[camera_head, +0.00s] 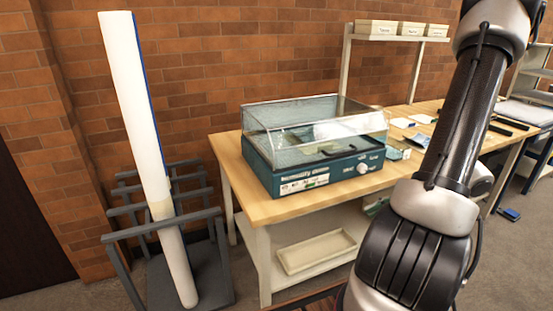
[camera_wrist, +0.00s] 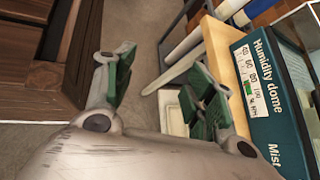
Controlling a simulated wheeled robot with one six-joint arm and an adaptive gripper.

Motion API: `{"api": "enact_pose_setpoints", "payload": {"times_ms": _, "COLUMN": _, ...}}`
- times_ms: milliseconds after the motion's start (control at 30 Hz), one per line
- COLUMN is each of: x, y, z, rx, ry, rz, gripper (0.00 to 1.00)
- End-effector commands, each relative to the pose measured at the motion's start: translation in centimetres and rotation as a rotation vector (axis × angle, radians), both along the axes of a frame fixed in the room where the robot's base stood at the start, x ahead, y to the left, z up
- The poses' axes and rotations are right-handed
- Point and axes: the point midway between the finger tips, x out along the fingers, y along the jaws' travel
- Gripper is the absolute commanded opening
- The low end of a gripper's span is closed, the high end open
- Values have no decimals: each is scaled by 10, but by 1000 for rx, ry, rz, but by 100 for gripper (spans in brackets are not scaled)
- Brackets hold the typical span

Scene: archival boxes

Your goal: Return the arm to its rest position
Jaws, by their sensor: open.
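My gripper (camera_wrist: 160,95) shows in the wrist view with its two green-padded fingers spread wide apart and nothing between them. It hangs beside the wooden table's edge, with the teal humidity dome (camera_wrist: 265,90) close on its right. In the head view my arm rises in front of the table at the right, and the gripper itself is not visible there. The humidity dome (camera_head: 315,165) stands on the wooden table (camera_head: 232,165), its clear cover over the teal base.
A rack (camera_head: 125,235) holding a tall white roll (camera_head: 140,120) stands left of the table. A pale tray (camera_head: 316,250) lies on the lower shelf. Labelled boxes (camera_head: 400,28) sit on a raised shelf. Papers (camera_head: 405,122) lie on the table. Dark wooden furniture (camera_wrist: 60,50) is left of the gripper.

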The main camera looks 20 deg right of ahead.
Motion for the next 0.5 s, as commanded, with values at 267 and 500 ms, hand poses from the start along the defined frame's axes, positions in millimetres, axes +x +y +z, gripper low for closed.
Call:
{"api": "enact_pose_setpoints", "payload": {"times_ms": 267, "x": 5, "y": 11, "z": 26, "rx": -121, "ry": -31, "rz": 165, "gripper": 55}}
{"api": "enact_pose_setpoints", "payload": {"times_ms": 500, "x": 7, "y": 44, "z": 94, "rx": -465, "ry": -160, "rz": 618, "gripper": 55}}
